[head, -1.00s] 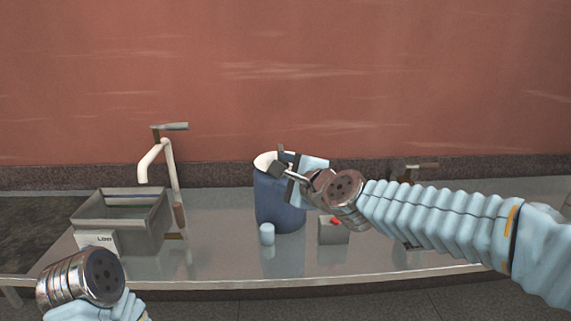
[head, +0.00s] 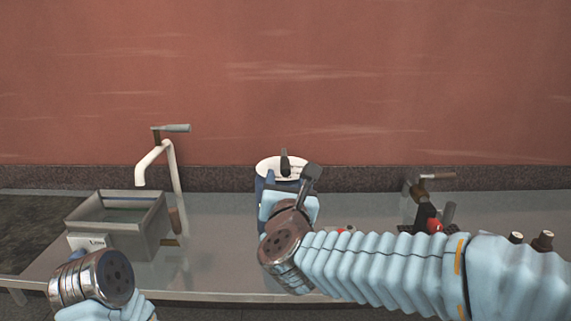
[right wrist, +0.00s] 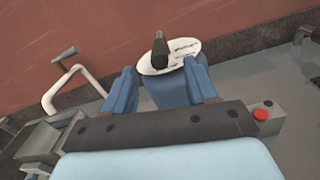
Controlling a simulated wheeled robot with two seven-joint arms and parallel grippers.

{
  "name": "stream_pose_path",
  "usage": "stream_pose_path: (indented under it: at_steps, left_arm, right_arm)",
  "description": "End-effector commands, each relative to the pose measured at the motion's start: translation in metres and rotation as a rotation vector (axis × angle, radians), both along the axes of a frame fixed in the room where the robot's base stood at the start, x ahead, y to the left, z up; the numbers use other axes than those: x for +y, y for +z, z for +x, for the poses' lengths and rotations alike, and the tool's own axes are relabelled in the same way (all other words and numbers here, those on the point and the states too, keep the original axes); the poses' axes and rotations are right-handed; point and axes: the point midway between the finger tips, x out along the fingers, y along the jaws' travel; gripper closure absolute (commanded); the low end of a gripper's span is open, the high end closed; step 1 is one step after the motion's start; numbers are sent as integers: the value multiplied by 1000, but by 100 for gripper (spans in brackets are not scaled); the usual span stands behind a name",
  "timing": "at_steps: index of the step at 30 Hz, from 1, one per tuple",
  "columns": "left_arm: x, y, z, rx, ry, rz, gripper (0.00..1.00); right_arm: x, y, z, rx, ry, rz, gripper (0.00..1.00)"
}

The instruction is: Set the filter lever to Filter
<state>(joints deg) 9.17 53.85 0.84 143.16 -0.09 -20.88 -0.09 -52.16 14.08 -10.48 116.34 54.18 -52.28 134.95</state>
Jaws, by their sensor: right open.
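The filter lever (head: 285,163) is a black handle on the white, printed top disc (head: 268,167) of a dark blue drum (head: 259,186). In the right wrist view, the lever (right wrist: 160,50) points up the picture, with print on the disc to its right. My right gripper (head: 288,188) is in front of the drum in the head view, hiding most of it.
A grey sink box (head: 150,225) with a tap (head: 155,160) stands left on the metal counter (head: 215,250). Valves (head: 424,200) stand at the right behind my arm. A grey box with a red button (right wrist: 262,116) is right of the gripper. A red wall rises behind.

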Motion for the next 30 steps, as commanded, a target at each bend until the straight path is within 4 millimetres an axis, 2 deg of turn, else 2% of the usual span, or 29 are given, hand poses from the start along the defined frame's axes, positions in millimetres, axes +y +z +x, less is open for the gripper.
stream_pose_path:
  at_steps: [3,9,15,22,30]
  left_arm:
    - [-2,8,-1,1,-4,-3,57]
    - [-4,14,-2,3,-8,-6,57]
    - [-5,15,-2,4,-9,-8,57]
    - [-5,15,-2,4,-9,-8,57]
    - [-5,15,-2,4,-9,-8,57]
  right_arm:
    - [1,2,28,0,-1,-3,43]
    - [2,1,60,1,0,-2,43]
    - [3,0,71,0,2,-2,43]
    - [3,0,71,0,2,-2,43]
    - [3,0,71,0,2,-2,85]
